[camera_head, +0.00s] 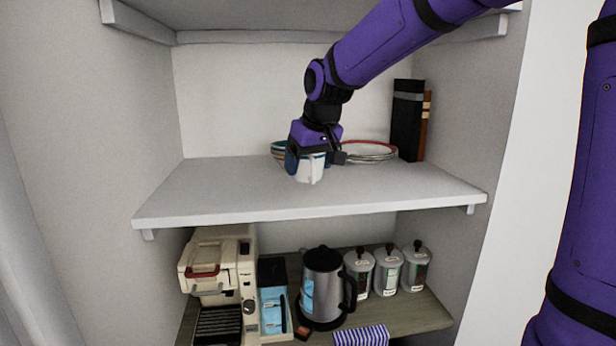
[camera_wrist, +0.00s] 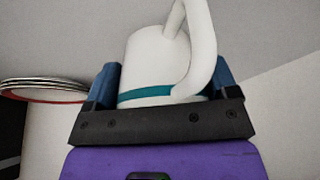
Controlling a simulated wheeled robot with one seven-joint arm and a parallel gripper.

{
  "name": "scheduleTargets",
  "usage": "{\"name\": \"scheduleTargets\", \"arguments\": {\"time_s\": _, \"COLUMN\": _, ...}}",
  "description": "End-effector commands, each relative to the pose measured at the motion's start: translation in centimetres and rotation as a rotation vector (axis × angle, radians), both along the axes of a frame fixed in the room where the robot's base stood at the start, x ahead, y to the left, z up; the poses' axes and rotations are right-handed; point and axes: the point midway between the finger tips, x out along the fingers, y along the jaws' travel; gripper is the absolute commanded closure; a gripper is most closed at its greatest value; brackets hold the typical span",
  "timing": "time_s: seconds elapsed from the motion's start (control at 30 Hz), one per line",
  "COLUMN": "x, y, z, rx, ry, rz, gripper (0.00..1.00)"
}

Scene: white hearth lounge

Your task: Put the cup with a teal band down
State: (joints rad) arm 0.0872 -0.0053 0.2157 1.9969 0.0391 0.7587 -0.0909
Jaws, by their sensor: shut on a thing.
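The white cup with a teal band (camera_wrist: 150,75) sits between the two blue fingers of my gripper (camera_wrist: 165,85) in the wrist view, its white handle turned toward the camera. My gripper is shut on it. My gripper hides most of the cup's upper part and the teal band in the head view.
Behind my gripper stand teal-rimmed bowls (camera_head: 279,151) and stacked plates (camera_head: 370,152); dark books (camera_head: 407,120) stand at the right. The shelf's left side and front right are clear. Below are a coffee machine (camera_head: 225,270), a kettle (camera_head: 322,285) and several canisters (camera_head: 388,270).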

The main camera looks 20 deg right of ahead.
Motion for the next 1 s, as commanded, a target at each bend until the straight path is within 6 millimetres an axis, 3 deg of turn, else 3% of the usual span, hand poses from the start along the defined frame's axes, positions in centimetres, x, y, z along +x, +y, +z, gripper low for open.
{"name": "scheduleTargets", "arguments": {"time_s": 0.1, "x": 0.9, "y": -0.1, "z": -0.1, "rx": 0.000, "ry": -0.001, "rz": 0.000, "gripper": 0.48}}
{"name": "scheduleTargets", "arguments": {"time_s": 0.37, "x": 0.8, "y": -0.1, "z": -3.5, "rx": 0.000, "ry": 0.001, "rz": -0.001, "gripper": 0.48}}
{"name": "scheduleTargets", "arguments": {"time_s": 0.77, "x": 0.8, "y": 0.0, "z": -3.9, "rx": 0.000, "ry": -0.001, "rz": 0.000, "gripper": 0.48}}
{"name": "scheduleTargets", "arguments": {"time_s": 0.8, "x": 0.8, "y": 0.0, "z": -3.9, "rx": 0.000, "ry": -0.001, "rz": 0.000, "gripper": 0.13}}
{"name": "scheduleTargets", "arguments": {"time_s": 0.83, "x": 0.8, "y": 0.0, "z": -3.9, "rx": 0.000, "ry": -0.001, "rz": 0.000, "gripper": 0.07}}
{"name": "scheduleTargets", "arguments": {"time_s": 0.87, "x": 0.8, "y": 0.0, "z": -3.9, "rx": 0.000, "ry": -0.001, "rz": 0.000, "gripper": 0.00}}
{"name": "scheduleTargets", "arguments": {"time_s": 1.0, "x": 0.8, "y": 0.0, "z": -3.9, "rx": 0.000, "ry": -0.001, "rz": 0.000, "gripper": 0.00}}
